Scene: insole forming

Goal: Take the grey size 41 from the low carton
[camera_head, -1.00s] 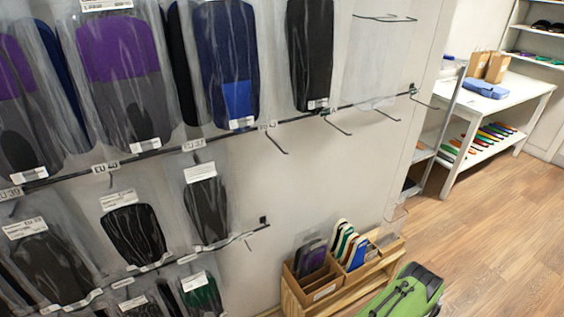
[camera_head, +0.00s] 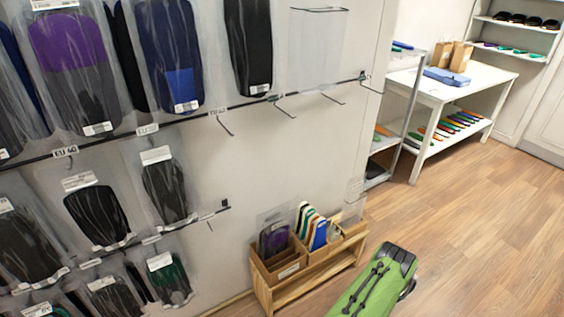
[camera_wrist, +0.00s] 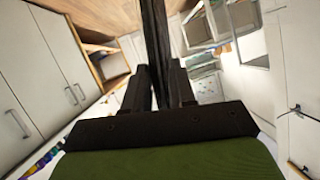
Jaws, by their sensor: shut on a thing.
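In the wrist view my gripper (camera_wrist: 158,80) is shut on a thin dark thing (camera_wrist: 154,30), seen edge-on and reaching up out of the picture. Its label and size cannot be read, and I cannot tell whether it is the grey size 41. In the head view the low cartons (camera_head: 290,270) sit on a wooden stand near the floor, against the wall. The left carton holds a purple and dark insole in a clear bag (camera_head: 274,238). The carton beside it holds several coloured insoles (camera_head: 316,228). My gripper's fingers are not seen in the head view.
Bagged insoles (camera_head: 170,55) hang from wall rails at left, with several bare hooks (camera_head: 285,106). A white table (camera_head: 440,90) with a blue item and brown boxes stands at the back right, beside a shelf rack (camera_head: 395,125). The wooden floor (camera_head: 470,210) at right is clear.

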